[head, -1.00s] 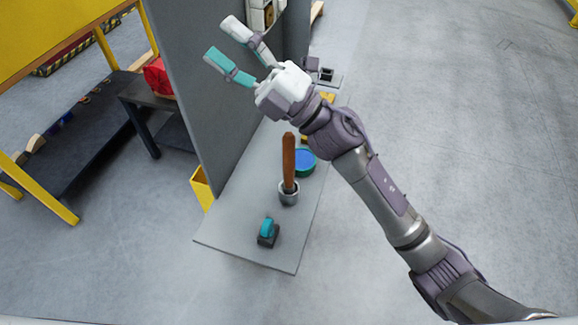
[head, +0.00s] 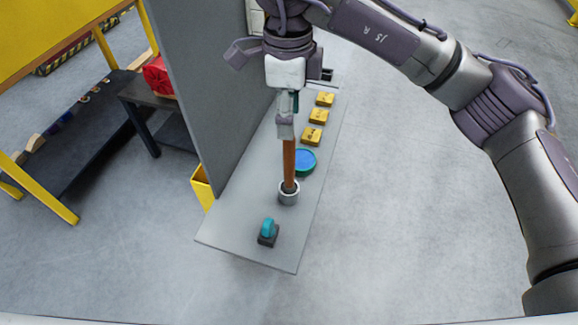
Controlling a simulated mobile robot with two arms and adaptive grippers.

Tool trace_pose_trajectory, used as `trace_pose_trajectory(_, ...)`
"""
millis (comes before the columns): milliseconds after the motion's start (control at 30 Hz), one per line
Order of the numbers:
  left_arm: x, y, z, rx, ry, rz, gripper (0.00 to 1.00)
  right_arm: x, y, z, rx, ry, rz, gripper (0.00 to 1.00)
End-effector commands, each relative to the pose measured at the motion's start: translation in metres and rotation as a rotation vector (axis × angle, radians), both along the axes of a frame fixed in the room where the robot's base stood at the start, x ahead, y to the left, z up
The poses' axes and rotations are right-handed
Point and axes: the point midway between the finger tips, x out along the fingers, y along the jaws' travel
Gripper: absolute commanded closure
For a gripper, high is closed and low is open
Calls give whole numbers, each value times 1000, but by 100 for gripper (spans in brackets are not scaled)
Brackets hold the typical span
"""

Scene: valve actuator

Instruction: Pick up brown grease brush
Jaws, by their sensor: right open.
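The brown grease brush (head: 289,165) stands upright in a small grey metal cup (head: 288,196) on the grey shelf. Its brown handle points up, and its lower end is hidden in the cup. My right gripper (head: 287,128) points down at the top of the handle and overlaps it in the picture. It is open; one finger hides much of the other, and I cannot tell whether they touch the handle. My left gripper is not in view.
A blue round container (head: 304,162) stands right of the brush. Yellow blocks (head: 312,136) lie behind it. A teal and black device (head: 268,231) sits nearer the front edge. A tall grey panel (head: 215,90) rises on the left of the grey shelf (head: 245,240).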

Motion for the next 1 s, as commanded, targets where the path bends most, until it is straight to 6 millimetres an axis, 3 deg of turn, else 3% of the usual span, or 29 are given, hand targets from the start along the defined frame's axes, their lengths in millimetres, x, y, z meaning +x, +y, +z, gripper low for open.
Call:
trace_pose_trajectory(200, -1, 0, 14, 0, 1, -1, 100, 0, 0, -38, 2, 5, -1, 45)
trace_pose_trajectory(467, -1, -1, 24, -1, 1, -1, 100, 1, 0, -57, 4, 4, 0, 45)
trace_pose_trajectory(700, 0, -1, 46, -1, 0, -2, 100, 5, -1, -93, 4, 5, 0, 45)
trace_pose_trajectory(1000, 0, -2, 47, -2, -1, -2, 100, 6, -1, -105, 5, 1, 1, 45)
